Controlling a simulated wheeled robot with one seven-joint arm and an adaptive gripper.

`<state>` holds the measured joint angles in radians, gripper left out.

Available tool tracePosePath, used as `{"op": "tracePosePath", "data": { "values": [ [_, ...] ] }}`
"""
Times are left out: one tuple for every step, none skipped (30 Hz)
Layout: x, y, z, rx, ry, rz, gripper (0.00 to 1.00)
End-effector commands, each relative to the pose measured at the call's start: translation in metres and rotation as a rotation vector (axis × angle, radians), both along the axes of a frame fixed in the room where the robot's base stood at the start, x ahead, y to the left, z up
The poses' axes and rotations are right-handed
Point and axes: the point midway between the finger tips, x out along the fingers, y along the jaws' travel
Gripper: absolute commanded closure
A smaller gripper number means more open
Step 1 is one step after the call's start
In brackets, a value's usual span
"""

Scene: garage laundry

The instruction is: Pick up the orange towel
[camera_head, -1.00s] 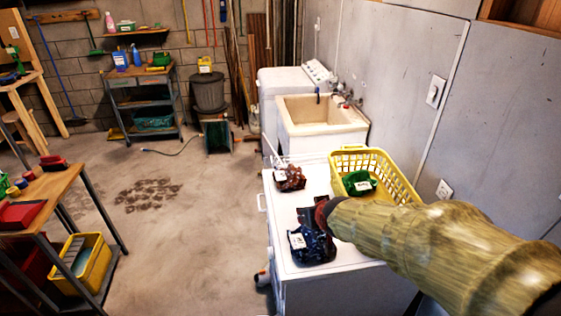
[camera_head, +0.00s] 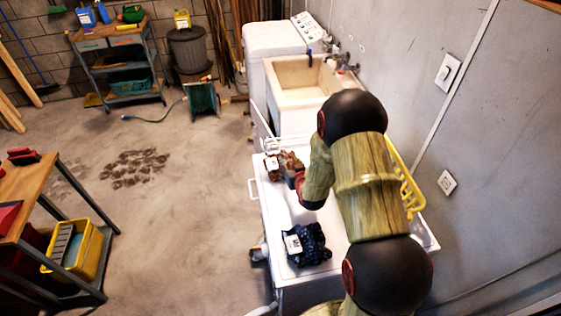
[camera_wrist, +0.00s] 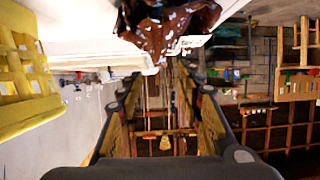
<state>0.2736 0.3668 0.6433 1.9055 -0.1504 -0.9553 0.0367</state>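The orange towel (camera_head: 291,161) is a crumpled brownish-orange cloth with white marks and a white tag. It lies on the far left part of the white machine top (camera_head: 286,215). In the wrist view the orange towel (camera_wrist: 165,28) shows at the top edge, past the fingertips and outside the gap between them. My gripper (camera_wrist: 162,80) is open, its two fingers apart with nothing between them. In the head view my gripper is mostly hidden by my arm, close to the towel; I cannot tell whether it touches.
A dark blue patterned towel (camera_head: 306,244) with a tag lies nearer on the machine top. The yellow basket (camera_head: 407,185) stands to the right, mostly behind my arm; it also shows in the wrist view (camera_wrist: 25,75). A utility sink (camera_head: 300,88) stands beyond.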

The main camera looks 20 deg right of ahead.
Motion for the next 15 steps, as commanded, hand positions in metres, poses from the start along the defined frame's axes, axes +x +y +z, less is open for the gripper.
{"op": "tracePosePath", "data": {
  "values": [
    [0.005, 0.000, -0.003, 0.000, 0.000, 0.000, 0.64],
    [0.008, -0.001, -0.004, 0.000, 0.000, 0.000, 0.64],
    [0.011, -0.001, -0.005, 0.000, 0.000, 0.000, 0.64],
    [0.013, -0.002, -0.006, 0.000, 0.000, 0.000, 0.64],
    [0.015, -0.002, -0.007, 0.000, 0.001, 0.000, 0.64],
    [0.019, -0.003, -0.009, 0.000, 0.002, 0.000, 0.64],
    [0.023, -0.004, -0.009, 0.000, 0.001, 0.000, 0.64],
    [0.028, -0.005, -0.010, 0.000, 0.000, 0.000, 0.64],
    [0.033, -0.006, -0.013, 0.000, 0.001, 0.000, 0.64],
    [0.037, -0.007, -0.014, 0.000, 0.001, 0.000, 0.64],
    [0.041, -0.007, -0.015, 0.000, 0.000, 0.000, 0.64],
    [0.045, -0.008, -0.017, 0.000, 0.001, 0.000, 0.64],
    [0.048, -0.008, -0.019, 0.000, 0.001, 0.000, 0.64],
    [0.051, -0.009, -0.020, 0.000, 0.002, 0.000, 0.64],
    [0.054, -0.009, -0.021, 0.000, 0.002, 0.000, 0.64]
  ]
}}
